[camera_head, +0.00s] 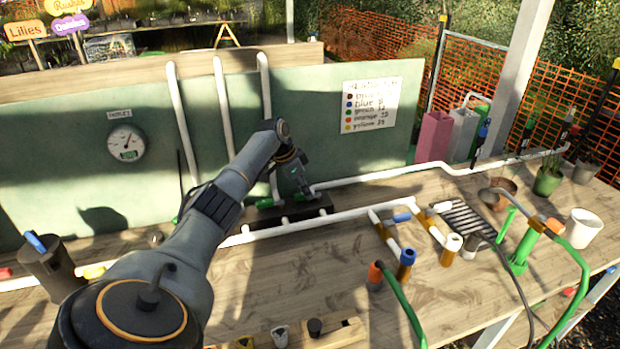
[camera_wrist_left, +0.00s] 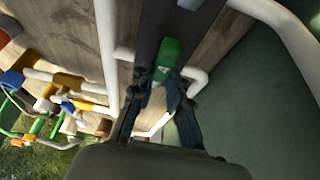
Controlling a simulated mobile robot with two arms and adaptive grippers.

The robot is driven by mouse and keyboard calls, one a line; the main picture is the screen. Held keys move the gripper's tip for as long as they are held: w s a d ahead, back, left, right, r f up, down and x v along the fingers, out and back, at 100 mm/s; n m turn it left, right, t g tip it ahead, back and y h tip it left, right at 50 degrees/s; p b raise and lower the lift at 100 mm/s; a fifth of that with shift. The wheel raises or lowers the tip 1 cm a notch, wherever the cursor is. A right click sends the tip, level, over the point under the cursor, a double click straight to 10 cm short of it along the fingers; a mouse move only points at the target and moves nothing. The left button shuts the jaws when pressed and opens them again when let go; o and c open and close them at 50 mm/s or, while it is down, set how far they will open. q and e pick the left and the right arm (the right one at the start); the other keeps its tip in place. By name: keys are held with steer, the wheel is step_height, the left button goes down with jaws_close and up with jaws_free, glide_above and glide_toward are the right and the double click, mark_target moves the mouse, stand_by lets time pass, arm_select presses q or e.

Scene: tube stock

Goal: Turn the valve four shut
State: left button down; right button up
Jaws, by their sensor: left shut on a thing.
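Valve four has a green handle marked 4 (camera_wrist_left: 165,58), seen in the left wrist view against a dark strip with white pipe beside it. My left gripper (camera_wrist_left: 158,92) is shut on this handle, with one dark finger on each side. In the head view my left gripper (camera_head: 301,182) reaches down at the right end of the black valve block (camera_head: 262,219) and hides part of it. Another green handle (camera_head: 264,203) shows to its left on the block. My right gripper is in neither view.
White pipes (camera_head: 225,105) run up the green back panel (camera_head: 330,130) and along the wooden bench (camera_head: 310,260). A round gauge (camera_head: 126,142) hangs at left. A colour chart (camera_head: 370,105) is at right. Pipe fittings, hoses and a black rack (camera_head: 462,218) crowd the bench's right side.

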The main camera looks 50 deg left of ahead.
arm_select(q)
steer(key=c, duration=1.3)
jaws_free()
steer(key=v, duration=1.2)
steer(key=shift+w, duration=0.15)
